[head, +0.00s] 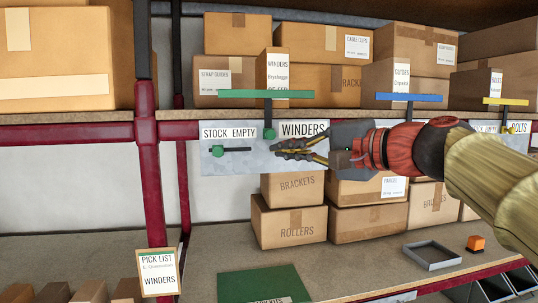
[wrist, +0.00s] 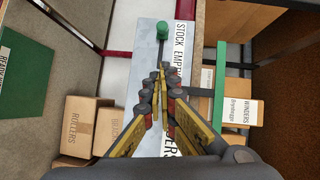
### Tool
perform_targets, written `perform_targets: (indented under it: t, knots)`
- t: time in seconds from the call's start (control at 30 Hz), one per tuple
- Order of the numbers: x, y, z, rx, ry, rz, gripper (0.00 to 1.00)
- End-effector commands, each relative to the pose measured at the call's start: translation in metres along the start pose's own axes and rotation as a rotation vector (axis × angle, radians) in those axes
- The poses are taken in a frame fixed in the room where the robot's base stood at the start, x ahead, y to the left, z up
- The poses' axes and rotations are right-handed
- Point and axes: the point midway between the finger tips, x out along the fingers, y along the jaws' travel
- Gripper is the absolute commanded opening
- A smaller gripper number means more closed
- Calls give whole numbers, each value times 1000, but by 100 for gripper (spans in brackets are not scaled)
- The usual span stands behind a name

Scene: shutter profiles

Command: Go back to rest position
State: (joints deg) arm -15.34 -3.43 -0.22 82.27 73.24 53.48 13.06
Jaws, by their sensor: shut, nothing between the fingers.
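My gripper (head: 279,150) is shut and empty in front of the grey label plate, over the WINDERS label (head: 304,129). In the wrist view, its fingertips (wrist: 160,72) meet in front of the plate (wrist: 146,60). A green T-shaped bar (head: 266,94) stands above the plate, its stem running down to a green knob (head: 269,133) just left of and above the fingertips. Another green knob (head: 218,152) sits on a short dark lever under the STOCK EMPTY label (head: 228,133); it also shows in the wrist view (wrist: 162,31). My arm reaches in from the right.
Blue (head: 409,97) and yellow (head: 506,101) bars stand farther right. Cartons fill the upper shelf; more, including a ROLLERS carton (head: 289,222), stand below. A red post (head: 149,165) rises at left. A grey tray (head: 431,256) and orange block (head: 476,243) lie on the lower shelf.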

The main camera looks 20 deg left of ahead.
Motion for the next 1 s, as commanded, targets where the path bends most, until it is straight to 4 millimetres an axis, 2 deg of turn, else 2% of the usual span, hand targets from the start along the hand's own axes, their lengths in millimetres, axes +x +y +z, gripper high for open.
perform_targets:
  t: [0.2, 0.63, 0.67, 0.77, 0.87, 0.9, 0.97, 1.0]
  knots:
    - [-16, -1, 1, -2, 0, -1, 0]
    - [-16, 3, -1, -39, 6, 13, 0]
    - [-16, 10, -3, -54, 10, 34, 0]
    - [-12, 53, -9, -91, 18, 128, 0]
    - [-16, 116, -10, -141, 20, 265, 0]
    - [-23, 144, -7, -166, 20, 326, 0]
    - [-36, 185, -3, -205, 19, 413, 0]
    - [-46, 211, 0, -230, 18, 468, 0]
